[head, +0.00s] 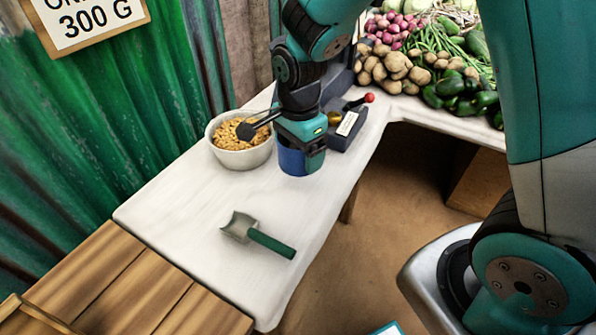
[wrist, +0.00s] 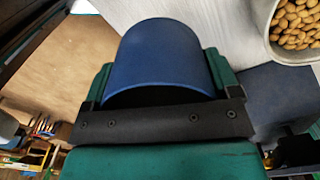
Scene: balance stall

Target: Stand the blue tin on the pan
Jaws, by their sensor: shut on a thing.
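The blue tin (head: 290,161) is upright between the fingers of my gripper (head: 304,148) in the head view, over the white table just right of the bowl. I cannot tell whether its base touches the table. In the wrist view the tin (wrist: 163,55) fills the space between the green fingers of my gripper (wrist: 163,88). A dark grey balance body (head: 346,130) with a white label, a brass-coloured part and a red-knobbed lever stands behind and right of the tin. My arm covers part of it, and I cannot make out the pan.
A white bowl of nuts (head: 241,157) stands left of the tin; it also shows in the wrist view (wrist: 288,56). A green-handled scoop (head: 257,236) lies nearer on the table (head: 185,205). Vegetables (head: 400,68) are heaped at the back right. The table's middle is mostly clear.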

